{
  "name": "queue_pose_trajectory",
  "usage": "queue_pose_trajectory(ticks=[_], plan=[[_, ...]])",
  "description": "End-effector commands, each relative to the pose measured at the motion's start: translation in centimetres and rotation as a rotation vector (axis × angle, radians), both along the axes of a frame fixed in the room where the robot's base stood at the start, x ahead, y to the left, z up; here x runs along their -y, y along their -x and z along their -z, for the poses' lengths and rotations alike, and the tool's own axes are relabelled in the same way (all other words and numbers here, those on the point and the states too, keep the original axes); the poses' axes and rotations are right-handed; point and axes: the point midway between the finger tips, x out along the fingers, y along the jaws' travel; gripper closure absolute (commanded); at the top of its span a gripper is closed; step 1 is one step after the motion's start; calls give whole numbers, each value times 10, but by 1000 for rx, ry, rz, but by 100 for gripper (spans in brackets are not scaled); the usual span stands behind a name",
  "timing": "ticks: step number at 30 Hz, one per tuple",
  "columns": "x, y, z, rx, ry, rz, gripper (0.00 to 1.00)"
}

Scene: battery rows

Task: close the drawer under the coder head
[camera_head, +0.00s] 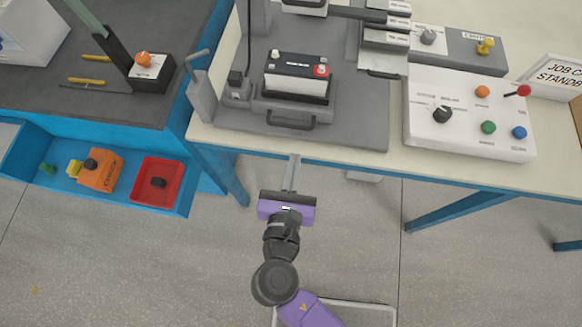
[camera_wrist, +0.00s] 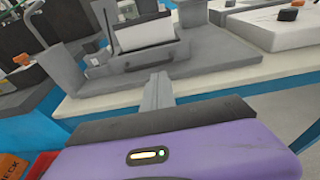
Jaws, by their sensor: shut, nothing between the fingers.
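A grey battery tray with a dark front handle (camera_head: 290,122) sticks out on the grey machine base, below a head (camera_head: 304,6) cut off by the top edge. It looks like the drawer, pulled forward. A black and white battery (camera_head: 297,77) with a red terminal sits on it. In the wrist view the handle (camera_wrist: 145,60) and the battery's white lower part (camera_wrist: 145,33) show beyond the fingers. My gripper (camera_head: 293,161) is shut and empty, in front of the tray near the bench's front edge, apart from the handle. The wrist view shows its closed fingers (camera_wrist: 158,86).
A grey lever post (camera_head: 202,96) stands left of the tray. A control box (camera_head: 468,112) with coloured knobs is to the right, with a stacked unit (camera_head: 384,42) behind. An open blue drawer (camera_head: 120,193) with orange and red boxes juts out at left.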

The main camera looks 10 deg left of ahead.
Motion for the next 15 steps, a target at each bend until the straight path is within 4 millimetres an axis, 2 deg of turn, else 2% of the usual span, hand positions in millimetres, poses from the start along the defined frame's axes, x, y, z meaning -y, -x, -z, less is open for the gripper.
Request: queue_pose_trajectory(ticks=[1,6,10,15], plan=[[0,-11,1,1,0,2,100],[1,-41,7,1,-1,1,100],[1,-59,11,1,-1,0,100],[1,-71,14,0,-2,0,100]])
